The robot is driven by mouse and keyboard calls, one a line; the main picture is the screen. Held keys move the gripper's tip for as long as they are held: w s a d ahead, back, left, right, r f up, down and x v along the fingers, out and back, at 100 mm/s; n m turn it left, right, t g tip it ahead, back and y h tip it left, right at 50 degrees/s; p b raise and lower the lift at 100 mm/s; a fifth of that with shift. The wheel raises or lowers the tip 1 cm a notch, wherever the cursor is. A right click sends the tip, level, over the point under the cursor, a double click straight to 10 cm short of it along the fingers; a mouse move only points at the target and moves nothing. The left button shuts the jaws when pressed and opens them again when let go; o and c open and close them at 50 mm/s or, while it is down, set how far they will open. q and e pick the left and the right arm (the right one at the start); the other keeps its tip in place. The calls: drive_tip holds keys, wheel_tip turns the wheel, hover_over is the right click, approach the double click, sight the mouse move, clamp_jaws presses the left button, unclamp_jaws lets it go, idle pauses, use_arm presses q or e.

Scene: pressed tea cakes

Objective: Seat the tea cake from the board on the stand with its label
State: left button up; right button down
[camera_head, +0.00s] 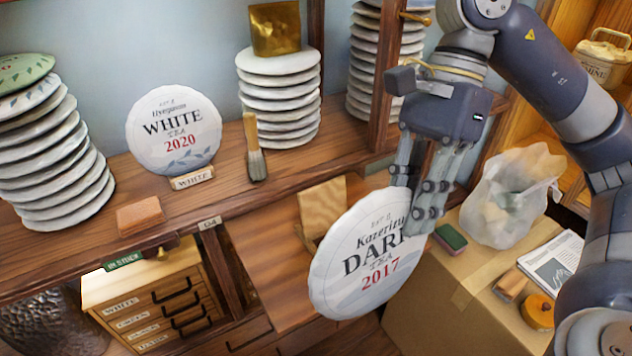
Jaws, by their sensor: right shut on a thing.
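My right gripper (420,215) is shut on the right edge of a round, pale tea cake (355,255), whose wrapper reads "DARK TEA 2017". The cake is held nearly upright, face toward me, in front of a lower wooden surface (262,262). A light wooden piece (322,205), perhaps a stand or board, shows behind the cake and is partly hidden by it. On the shelf, a "WHITE TEA 2020" cake (173,130) stands upright behind a small wooden "WHITE" label (192,178); its stand is mostly hidden. My left gripper is not in view.
Stacks of wrapped cakes (50,150) (280,95) stand on the shelf (100,262). A post (382,75) rises near my gripper. A carton (440,310) bears a plastic bag (512,195) and a green-topped block (450,238).

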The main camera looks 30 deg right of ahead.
drive_tip(key=shift+s+d+r, duration=0.1)
drive_tip(key=shift+r, duration=0.2)
drive_tip(key=shift+w, duration=0.3)
use_arm(q)
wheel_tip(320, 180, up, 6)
drive_tip(key=p, duration=0.5)
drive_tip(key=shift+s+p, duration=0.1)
drive_tip(key=shift+p, duration=0.3)
use_arm(e)
drive_tip(key=w+d+f, duration=0.1)
drive_tip(key=w+f, duration=0.1)
drive_tip(key=w, duration=0.5)
drive_tip(key=w+d+f, duration=0.1)
drive_tip(key=w+f, duration=0.1)
drive_tip(key=w, duration=0.6)
drive_tip(key=shift+f, duration=0.35)
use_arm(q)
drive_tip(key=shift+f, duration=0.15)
use_arm(e)
drive_tip(key=shift+w, duration=0.1)
drive_tip(key=shift+a+f, duration=0.1)
drive_tip(key=shift+f, duration=0.1)
drive_tip(key=c, duration=1.4)
unclamp_jaws()
